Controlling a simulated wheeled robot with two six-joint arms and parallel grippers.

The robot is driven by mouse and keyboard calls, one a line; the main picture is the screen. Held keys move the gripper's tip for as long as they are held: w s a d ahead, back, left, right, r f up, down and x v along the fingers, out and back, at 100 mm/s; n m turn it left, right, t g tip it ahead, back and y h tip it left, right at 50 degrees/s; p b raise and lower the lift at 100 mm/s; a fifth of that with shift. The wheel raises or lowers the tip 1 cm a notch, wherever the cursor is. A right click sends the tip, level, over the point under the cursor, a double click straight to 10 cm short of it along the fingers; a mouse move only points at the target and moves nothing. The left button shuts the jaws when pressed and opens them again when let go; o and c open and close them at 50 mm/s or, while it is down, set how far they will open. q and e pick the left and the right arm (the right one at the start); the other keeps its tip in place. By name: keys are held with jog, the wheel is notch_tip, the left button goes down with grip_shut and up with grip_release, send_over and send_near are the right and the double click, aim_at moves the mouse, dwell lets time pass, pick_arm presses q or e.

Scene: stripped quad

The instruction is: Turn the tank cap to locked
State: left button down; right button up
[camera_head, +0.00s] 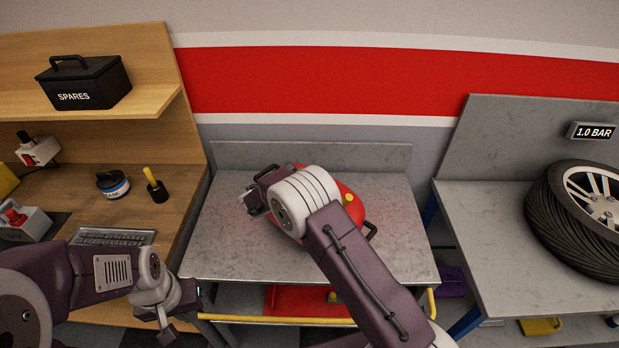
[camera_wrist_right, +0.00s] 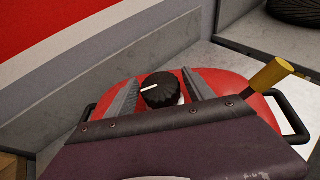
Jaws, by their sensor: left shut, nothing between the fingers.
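The red tank (camera_head: 352,205) stands on the grey steel top of the cart (camera_head: 225,245), partly hidden behind my right arm. Its black ridged cap (camera_wrist_right: 160,90) shows in the right wrist view, with a white line on its top pointing left. The head view hides the cap. My right gripper (camera_wrist_right: 160,95) is open, one finger on each side of the cap, with a visible gap to it. In the head view, my right gripper (camera_head: 252,197) is above the tank's left side. My left gripper (camera_head: 192,312) is shut and empty, low by the cart's front left corner.
A wooden bench (camera_head: 180,205) on the left holds a keyboard (camera_head: 113,236), a round tin (camera_head: 112,185) and small devices. A black SPARES box (camera_head: 84,82) sits on its shelf. A tyre (camera_head: 575,215) lies on the right bench. A yellow rail (camera_head: 270,319) runs along the cart's front.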

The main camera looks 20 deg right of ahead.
jog(key=shift+s+a, duration=0.1)
jog(key=b+v, duration=0.2)
jog(key=v, duration=0.7)
